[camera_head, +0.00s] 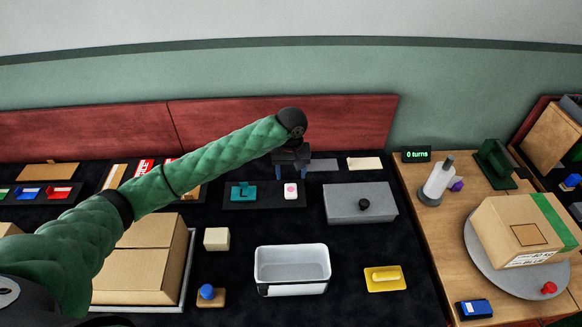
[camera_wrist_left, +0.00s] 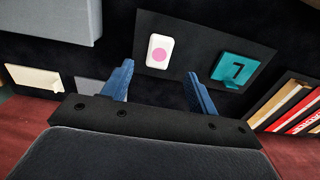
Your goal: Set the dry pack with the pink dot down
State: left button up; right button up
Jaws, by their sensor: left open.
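The dry pack with the pink dot (camera_head: 291,191) is a small white block lying on the right part of a dark tray (camera_head: 265,204). In the left wrist view the pack (camera_wrist_left: 159,51) lies flat on the tray (camera_wrist_left: 184,28), apart from my fingers. My left gripper (camera_head: 292,168) is open and empty, behind the tray in the head view. Its blue fingers (camera_wrist_left: 158,88) show spread in the left wrist view, with the pack beyond their tips. A teal block (camera_head: 243,191) lies on the same tray, left of the pack. My right gripper is not in view.
A white bin (camera_head: 292,270) is in front. Cardboard boxes (camera_head: 140,262) stand at the left. A turntable (camera_head: 490,265) carries a carton at the right.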

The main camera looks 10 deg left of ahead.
pick_arm(q)
jog(key=shift+r+b, duration=0.35)
jog(key=shift+r, duration=1.65)
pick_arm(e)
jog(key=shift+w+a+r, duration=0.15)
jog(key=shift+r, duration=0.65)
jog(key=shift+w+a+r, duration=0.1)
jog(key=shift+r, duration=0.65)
